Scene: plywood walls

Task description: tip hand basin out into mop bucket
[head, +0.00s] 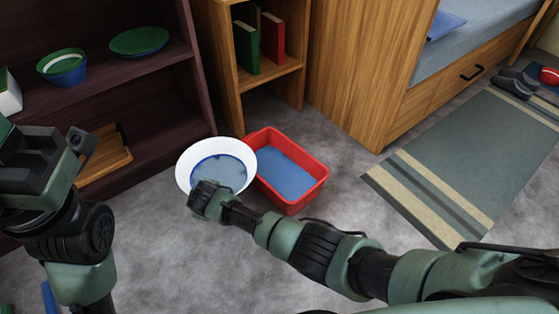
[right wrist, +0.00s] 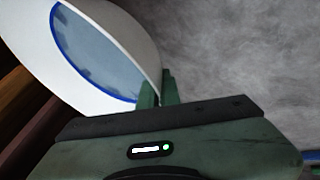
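The hand basin (head: 184,172) is a white round bowl with a blue ring inside and grey-blue water. The mop bucket (head: 313,188) is a red rectangular tub on the floor, blue inside. The basin is just left of it, its right edge overlapping the bucket's left rim in the head view. My right gripper (head: 203,192) is at the basin's near rim. In the right wrist view the basin (right wrist: 115,28) fills the upper left, and the fingers (right wrist: 158,90) pinch its rim. My left gripper (head: 82,143) is at the left, away from both; its fingertips are unclear.
A dark shelf (head: 120,75) with bowls and a wooden tray (head: 106,160) stands at the left. A wooden bookcase (head: 225,70) and a bed (head: 430,95) are behind. A striped rug (head: 470,150) lies at the right. The grey floor in front is open.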

